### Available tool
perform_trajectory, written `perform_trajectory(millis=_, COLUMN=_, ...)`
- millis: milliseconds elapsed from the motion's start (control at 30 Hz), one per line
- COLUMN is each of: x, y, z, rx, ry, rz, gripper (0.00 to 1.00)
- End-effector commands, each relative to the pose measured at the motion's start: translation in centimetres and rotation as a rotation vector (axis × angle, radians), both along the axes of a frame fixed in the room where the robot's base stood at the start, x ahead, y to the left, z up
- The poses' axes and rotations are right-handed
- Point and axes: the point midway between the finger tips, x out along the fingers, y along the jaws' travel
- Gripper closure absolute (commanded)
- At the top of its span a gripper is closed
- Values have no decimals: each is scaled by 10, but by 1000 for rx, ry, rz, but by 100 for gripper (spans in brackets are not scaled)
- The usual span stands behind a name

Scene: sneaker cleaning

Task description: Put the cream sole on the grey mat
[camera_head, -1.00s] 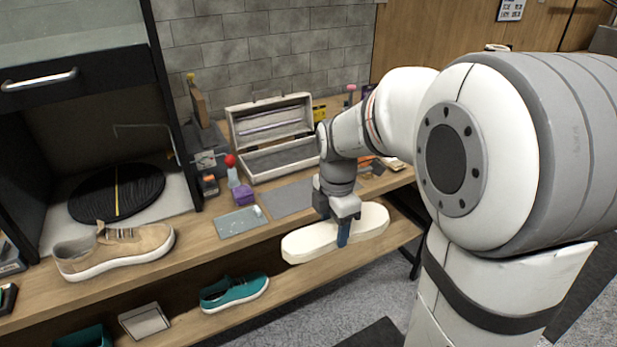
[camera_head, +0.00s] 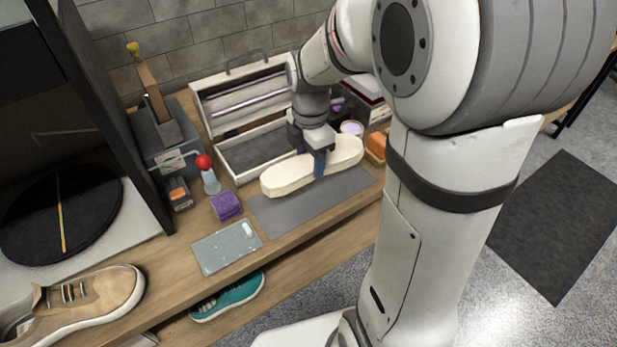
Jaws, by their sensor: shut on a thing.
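The cream sole (camera_head: 288,178) is long and pale and is held roughly level. My gripper (camera_head: 320,165) is shut on the sole near its middle, with a blue finger showing on the near side. The grey mat (camera_head: 300,212) lies flat on the workbench, and the sole is over its back part. The sole hides part of the mat. I cannot tell how large the gap between sole and mat is, or whether they touch.
An open toolbox (camera_head: 255,150) stands close behind the mat. A purple block (camera_head: 227,206), a light grey board (camera_head: 227,248) and a red-topped bottle (camera_head: 208,178) are left of it. An orange block (camera_head: 377,146) is right. A tan sneaker (camera_head: 85,305) stands front left.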

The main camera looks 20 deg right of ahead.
Motion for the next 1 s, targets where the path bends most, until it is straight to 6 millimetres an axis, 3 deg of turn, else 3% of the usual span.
perform_trajectory(millis=100, x=-1, y=0, z=-25, rx=0, ry=5, rz=-1, gripper=72)
perform_trajectory(millis=500, x=0, y=0, z=-73, rx=0, ry=3, rz=1, gripper=72)
perform_trajectory(millis=967, x=0, y=1, z=-84, rx=0, ry=0, rz=2, gripper=72)
perform_trajectory(millis=1000, x=0, y=1, z=-82, rx=0, ry=0, rz=2, gripper=42)
